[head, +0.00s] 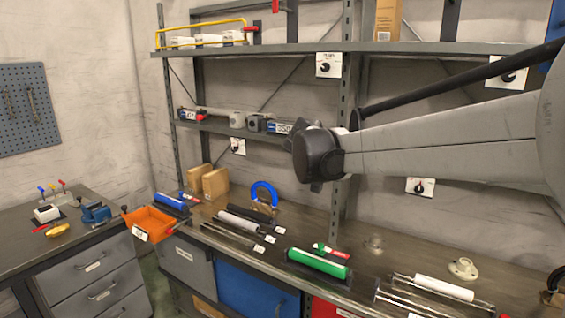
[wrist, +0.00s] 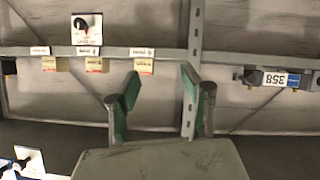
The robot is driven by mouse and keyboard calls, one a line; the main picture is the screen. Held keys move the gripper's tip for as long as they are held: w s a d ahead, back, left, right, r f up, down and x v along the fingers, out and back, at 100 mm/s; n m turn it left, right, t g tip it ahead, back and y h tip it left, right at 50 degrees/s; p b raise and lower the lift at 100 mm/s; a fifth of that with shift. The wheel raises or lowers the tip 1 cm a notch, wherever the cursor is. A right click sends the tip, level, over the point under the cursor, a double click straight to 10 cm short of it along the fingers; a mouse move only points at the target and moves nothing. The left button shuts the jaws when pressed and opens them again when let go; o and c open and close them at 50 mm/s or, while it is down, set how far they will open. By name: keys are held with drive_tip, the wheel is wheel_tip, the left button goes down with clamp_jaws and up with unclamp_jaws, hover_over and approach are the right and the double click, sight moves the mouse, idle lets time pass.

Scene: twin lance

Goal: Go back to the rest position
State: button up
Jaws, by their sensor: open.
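My gripper (wrist: 163,88) shows in the wrist view with its two green-padded fingers apart and nothing between them. In the head view my arm reaches in from the right edge. Its dark wrist end (head: 318,155) is raised in front of the shelf rack, above the workbench. The fingers themselves are hard to make out in the head view. A shelf beam and the grey wall lie behind the fingers in the wrist view, which seems upside down, since its number label reads inverted.
The rack has an upper shelf (head: 290,49) and a rack post (head: 343,190). The bench below holds a green roller (head: 318,263), a white roller (head: 444,288), a blue arch (head: 265,190) and thin rods. Air around my wrist looks clear.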

drive_tip(key=s+d+f+n+g+y+b, duration=0.1)
drive_tip(key=s+d+f, duration=0.1)
drive_tip(key=s, duration=0.4)
drive_tip(key=s+d+f+g+y+b, duration=0.1)
drive_tip(key=s+d+f, duration=0.1)
drive_tip(key=s, duration=0.5)
drive_tip(key=s+f+n+y+b, duration=0.1)
drive_tip(key=s+f, duration=0.5)
drive_tip(key=s, duration=0.3)
drive_tip(key=s+f+n+y+b, duration=0.1)
drive_tip(key=s+f+y+b, duration=0.1)
drive_tip(key=s+f, duration=0.4)
drive_tip(key=s+a+f+n+g+y+b, duration=0.1)
drive_tip(key=s+f+y+b, duration=0.1)
drive_tip(key=s+f, duration=0.5)
drive_tip(key=s, duration=0.6)
drive_tip(key=shift+s+n, duration=0.3)
drive_tip(key=shift+c, duration=0.5)
